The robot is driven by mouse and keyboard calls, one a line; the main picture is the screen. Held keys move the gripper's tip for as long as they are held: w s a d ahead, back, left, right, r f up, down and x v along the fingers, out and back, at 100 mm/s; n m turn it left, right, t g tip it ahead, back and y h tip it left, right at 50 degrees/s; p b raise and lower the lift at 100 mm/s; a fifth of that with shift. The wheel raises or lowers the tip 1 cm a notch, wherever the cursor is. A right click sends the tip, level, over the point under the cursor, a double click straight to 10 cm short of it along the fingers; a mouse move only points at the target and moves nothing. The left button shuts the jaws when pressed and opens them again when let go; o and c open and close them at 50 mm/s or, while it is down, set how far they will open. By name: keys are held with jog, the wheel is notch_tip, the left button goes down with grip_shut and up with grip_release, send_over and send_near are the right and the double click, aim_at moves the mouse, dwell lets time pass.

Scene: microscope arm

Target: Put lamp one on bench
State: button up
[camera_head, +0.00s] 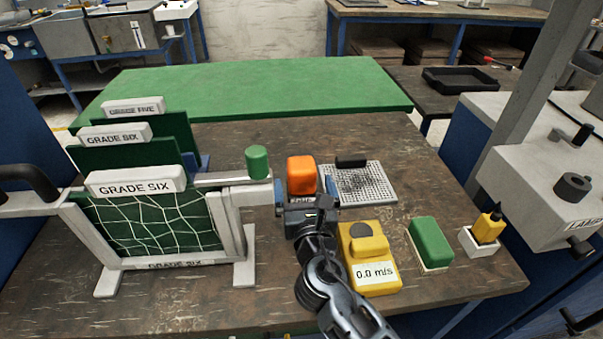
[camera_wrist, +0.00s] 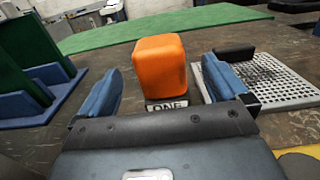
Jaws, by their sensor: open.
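Lamp one is an orange block-shaped lamp (camera_head: 301,175) on a dark base, standing upright on the brown bench (camera_head: 330,133). In the wrist view the lamp (camera_wrist: 160,68) sits straight ahead, with a label reading "ONE" at its foot. My gripper (camera_head: 308,194) is open. In the wrist view its two blue fingers (camera_wrist: 163,92) stand to the left and right of the lamp, with visible space on both sides. The lamp's lower part is partly hidden behind my gripper in the head view.
A white perforated plate (camera_head: 375,188) with a black handle lies right of the lamp. A yellow meter (camera_head: 373,277) reading "0.0 m/s" and a green block (camera_head: 430,243) lie nearer. A rack with "GRADE SIX" signs (camera_head: 138,184) and a green cylinder (camera_head: 257,161) stand left.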

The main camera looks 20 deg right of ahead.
jog(key=shift+v, duration=2.6)
